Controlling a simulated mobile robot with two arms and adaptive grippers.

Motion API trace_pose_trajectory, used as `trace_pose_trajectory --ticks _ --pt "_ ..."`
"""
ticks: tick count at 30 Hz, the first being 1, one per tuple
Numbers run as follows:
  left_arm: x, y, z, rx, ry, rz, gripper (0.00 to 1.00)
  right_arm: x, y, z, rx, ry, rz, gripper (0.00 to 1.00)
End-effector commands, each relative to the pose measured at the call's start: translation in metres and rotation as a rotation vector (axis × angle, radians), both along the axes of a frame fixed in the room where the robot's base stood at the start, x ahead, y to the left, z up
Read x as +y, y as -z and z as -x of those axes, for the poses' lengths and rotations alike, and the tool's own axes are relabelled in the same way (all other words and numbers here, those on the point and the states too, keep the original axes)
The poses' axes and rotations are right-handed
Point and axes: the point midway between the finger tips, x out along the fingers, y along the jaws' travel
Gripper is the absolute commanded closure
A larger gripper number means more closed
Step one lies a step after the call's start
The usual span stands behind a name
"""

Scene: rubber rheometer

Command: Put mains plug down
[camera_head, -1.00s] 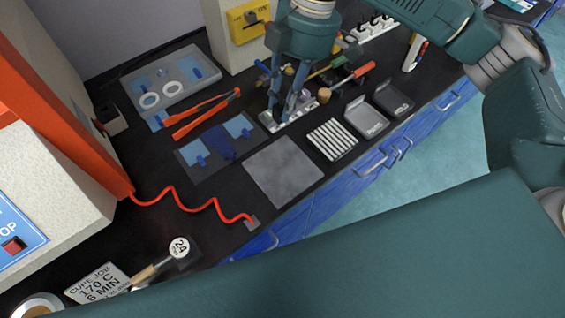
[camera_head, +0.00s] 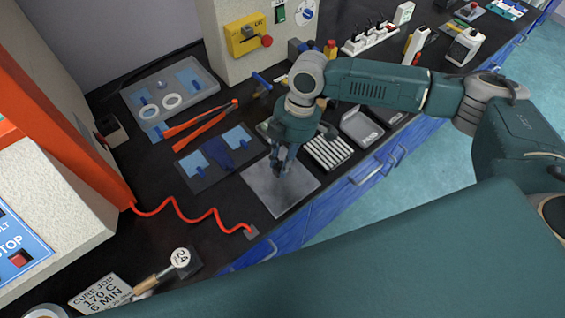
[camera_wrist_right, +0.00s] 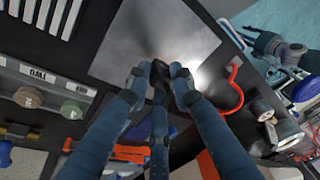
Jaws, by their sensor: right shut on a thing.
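My right gripper (camera_head: 281,172) points down over a flat grey mat (camera_head: 268,197) on the black bench. In the right wrist view the fingertips (camera_wrist_right: 165,75) are closed around a small dark piece, the mains plug (camera_wrist_right: 159,72), just over the mat (camera_wrist_right: 120,45). The fingers hide most of the plug, and I cannot tell whether it touches the mat. What looks like my left gripper (camera_wrist_right: 272,45) shows small at the upper right of the wrist view; its jaw state is unclear.
A red coiled cable (camera_head: 178,204) runs left of the mat to a small grey block (camera_head: 251,232). Behind are a dark pad with blue pieces (camera_head: 190,177), red-handled tongs (camera_head: 200,125) and a grey tray (camera_head: 140,97).

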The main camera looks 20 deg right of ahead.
Motion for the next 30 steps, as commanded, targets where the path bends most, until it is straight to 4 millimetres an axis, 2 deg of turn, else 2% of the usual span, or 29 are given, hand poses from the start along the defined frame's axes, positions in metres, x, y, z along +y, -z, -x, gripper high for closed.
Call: trace_pose_trajectory --ticks 4,14,15,18,26,30 --pt "0.000 -0.003 0.001 0.002 0.000 0.000 0.60 0.000 0.015 0.000 0.000 0.001 0.001 1.00" --pt "0.000 -0.002 0.002 0.003 0.001 -0.001 0.60 0.000 0.018 0.000 0.000 0.000 0.000 1.00" --pt "0.000 -0.002 0.002 0.003 0.001 -0.001 0.60 0.000 0.018 0.000 0.000 0.000 0.000 0.74" --pt "0.000 -0.002 0.002 0.003 0.001 -0.001 0.60 0.000 0.018 0.000 0.000 0.000 0.000 0.59" --pt "0.000 -0.002 0.002 0.004 0.001 0.000 0.60 0.000 0.017 0.000 -0.001 0.000 0.000 0.59" --pt "0.000 0.001 0.002 0.004 0.002 0.000 0.60 -0.002 0.009 -0.002 -0.003 0.002 -0.001 0.59"
